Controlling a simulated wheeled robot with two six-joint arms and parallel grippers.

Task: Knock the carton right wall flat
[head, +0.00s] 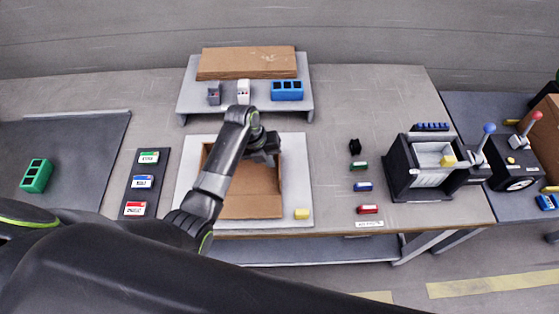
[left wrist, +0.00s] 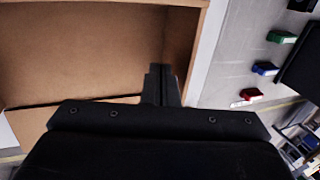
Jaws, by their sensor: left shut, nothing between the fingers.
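The brown cardboard carton (head: 250,203) is on a white mat (head: 297,190) at the middle of the table. Its right wall (left wrist: 184,40) looks upright in the left wrist view; in the head view it is a thin strip at the carton's right edge. My left gripper (head: 272,156) is shut and empty, low over the right part of the carton. In the left wrist view, its fingertips (left wrist: 162,72) are inside the carton close to the right wall; I cannot tell whether they touch it. My arm hides part of the carton's left side. My right gripper is not in view.
A yellow block (head: 302,214) lies at the mat's front right corner. Green, blue and red (head: 367,209) pieces stand right of the mat, before a dark bin (head: 428,174). A raised shelf (head: 205,97) with a blue holder (head: 287,90) stands behind. Labelled cards (head: 142,182) lie left.

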